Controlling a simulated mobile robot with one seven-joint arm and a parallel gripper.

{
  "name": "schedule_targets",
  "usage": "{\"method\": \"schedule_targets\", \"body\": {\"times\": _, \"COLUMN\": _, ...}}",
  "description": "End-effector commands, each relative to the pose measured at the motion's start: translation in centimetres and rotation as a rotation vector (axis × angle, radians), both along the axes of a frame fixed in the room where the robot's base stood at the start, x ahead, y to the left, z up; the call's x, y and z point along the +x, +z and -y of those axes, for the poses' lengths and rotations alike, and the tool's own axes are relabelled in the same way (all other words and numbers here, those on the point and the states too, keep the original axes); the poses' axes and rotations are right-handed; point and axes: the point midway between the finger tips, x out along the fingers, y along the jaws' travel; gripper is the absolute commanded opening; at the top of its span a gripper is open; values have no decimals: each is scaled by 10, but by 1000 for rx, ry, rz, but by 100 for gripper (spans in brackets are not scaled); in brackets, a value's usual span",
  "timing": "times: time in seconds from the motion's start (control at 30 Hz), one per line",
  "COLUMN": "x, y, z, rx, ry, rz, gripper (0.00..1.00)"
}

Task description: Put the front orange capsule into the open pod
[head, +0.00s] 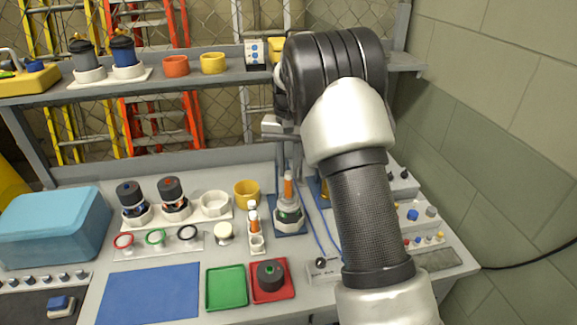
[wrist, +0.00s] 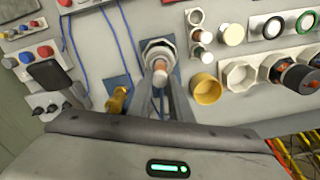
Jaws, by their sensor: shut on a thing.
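My gripper (head: 288,172) is shut on an orange capsule (head: 288,186), which stands upright between the fingertips. The capsule also shows in the wrist view (wrist: 160,68). It is in line with the open pod (head: 289,215), a grey and white holder with a green light on a blue base. The pod shows just beyond the capsule in the wrist view (wrist: 157,48). I cannot tell whether the capsule's lower end is inside the pod or just above it. Orange and white capsules (head: 253,220) stand in a small white rack whose front holder (head: 257,244) looks empty.
Dark-topped pods (head: 172,198) stand farther left. A red tray (head: 286,291) holds a dark round part. The blue mat (head: 150,293) is clear. A shelf (head: 200,78) runs behind.

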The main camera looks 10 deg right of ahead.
Motion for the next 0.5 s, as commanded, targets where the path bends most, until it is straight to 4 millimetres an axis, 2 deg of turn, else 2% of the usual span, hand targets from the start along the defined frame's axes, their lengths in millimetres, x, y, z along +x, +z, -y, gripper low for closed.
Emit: {"method": "schedule_targets", "body": {"times": 0.5, "x": 0, "y": -5, "z": 0, "rx": 0, "ry": 0, "rz": 0, "gripper": 6}}
